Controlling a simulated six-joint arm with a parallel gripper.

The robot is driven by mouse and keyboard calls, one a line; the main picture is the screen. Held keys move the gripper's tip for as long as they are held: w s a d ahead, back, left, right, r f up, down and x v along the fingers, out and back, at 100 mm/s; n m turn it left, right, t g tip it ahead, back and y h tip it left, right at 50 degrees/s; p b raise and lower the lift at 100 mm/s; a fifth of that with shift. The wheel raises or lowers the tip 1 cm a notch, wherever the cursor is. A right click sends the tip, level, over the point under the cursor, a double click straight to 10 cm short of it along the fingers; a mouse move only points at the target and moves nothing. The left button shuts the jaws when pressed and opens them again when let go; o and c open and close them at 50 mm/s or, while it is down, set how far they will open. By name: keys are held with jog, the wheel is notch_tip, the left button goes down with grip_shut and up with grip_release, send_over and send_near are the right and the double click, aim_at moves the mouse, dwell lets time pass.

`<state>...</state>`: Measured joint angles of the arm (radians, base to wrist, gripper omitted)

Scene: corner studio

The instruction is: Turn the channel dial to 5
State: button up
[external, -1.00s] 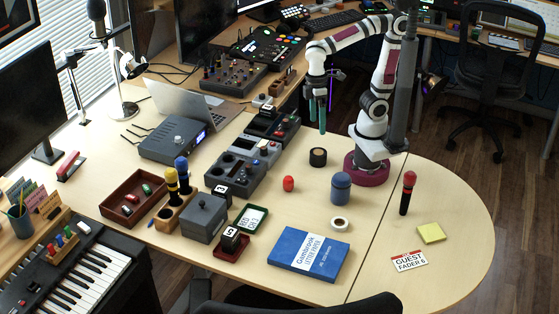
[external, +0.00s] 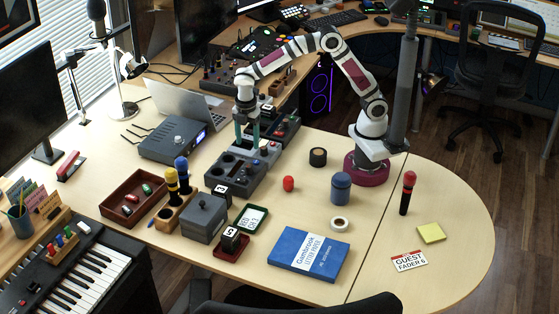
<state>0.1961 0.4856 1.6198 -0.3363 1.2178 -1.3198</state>
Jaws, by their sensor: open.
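My gripper (external: 248,139) points down with its two teal fingers apart and nothing seen between them. It is over the far half of the long dark grey console (external: 225,184) in the middle of the table. Whether the fingertips touch the console or stay above it cannot be told. The console carries round knobs or wells, a red button and light-coloured controls. The channel dial cannot be picked out for certain at this size; the fingers hide part of the console's surface. No dial number can be read.
A grey unit with a small lit screen (external: 170,145) and a laptop (external: 183,103) stand left of my gripper.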

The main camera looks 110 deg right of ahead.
aim_at(249, 166)
notch_tip(249, 166, down, 10)
jog(key=shift+f, duration=0.15)
grip_shut()
dwell(0.3)
